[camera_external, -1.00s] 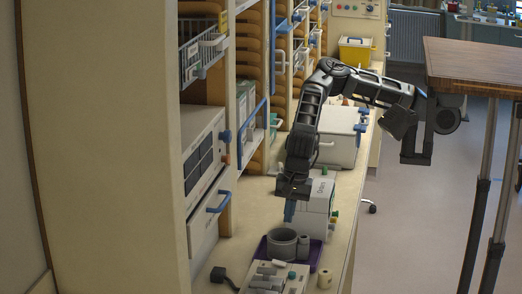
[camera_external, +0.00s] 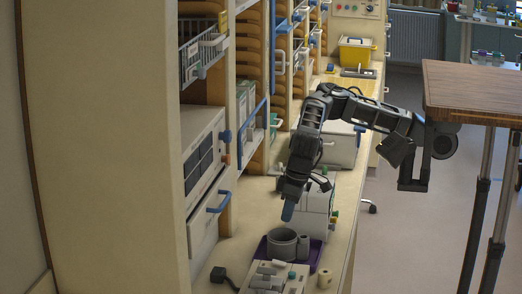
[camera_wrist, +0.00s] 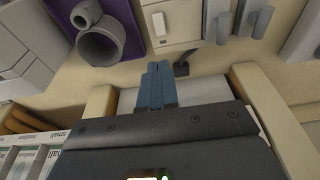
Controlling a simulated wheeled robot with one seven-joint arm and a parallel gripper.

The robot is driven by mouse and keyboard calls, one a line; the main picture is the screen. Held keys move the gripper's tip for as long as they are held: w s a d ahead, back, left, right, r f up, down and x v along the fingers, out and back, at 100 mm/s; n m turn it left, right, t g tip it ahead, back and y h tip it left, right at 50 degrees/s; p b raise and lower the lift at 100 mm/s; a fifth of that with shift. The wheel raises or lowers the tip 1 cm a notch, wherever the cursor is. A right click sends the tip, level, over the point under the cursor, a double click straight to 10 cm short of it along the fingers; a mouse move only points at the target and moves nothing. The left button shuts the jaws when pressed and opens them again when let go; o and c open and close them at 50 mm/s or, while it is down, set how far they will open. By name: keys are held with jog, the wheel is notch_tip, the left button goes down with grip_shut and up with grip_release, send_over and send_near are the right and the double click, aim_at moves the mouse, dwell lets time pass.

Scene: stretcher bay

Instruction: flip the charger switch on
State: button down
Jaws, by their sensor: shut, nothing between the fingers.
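My gripper (camera_external: 287,212) is shut and empty, its blue fingertips pointing down above the counter, just behind the grey cup. In the wrist view the two blue fingers (camera_wrist: 155,86) lie side by side. A pale unit (camera_wrist: 173,25) beyond them carries a light rocker switch (camera_wrist: 159,24); it looks like the charger, but I read no label. The fingertips are apart from the switch. Whether it is on or off I cannot tell. In the external view a pale panel with several modules (camera_external: 262,285) lies at the counter's front, partly cut off by the frame.
A purple tray (camera_external: 262,250) holds a grey cup (camera_external: 282,243) and a smaller grey cylinder. A black plug-like piece (camera_external: 218,274) lies left of the panel. A white machine (camera_external: 316,222) stands close behind my gripper. Cabinets line the left.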

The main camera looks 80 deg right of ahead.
aim_at(275, 260)
dwell(0.4)
jog(key=p+x, duration=0.1)
jog(key=x, duration=1.3)
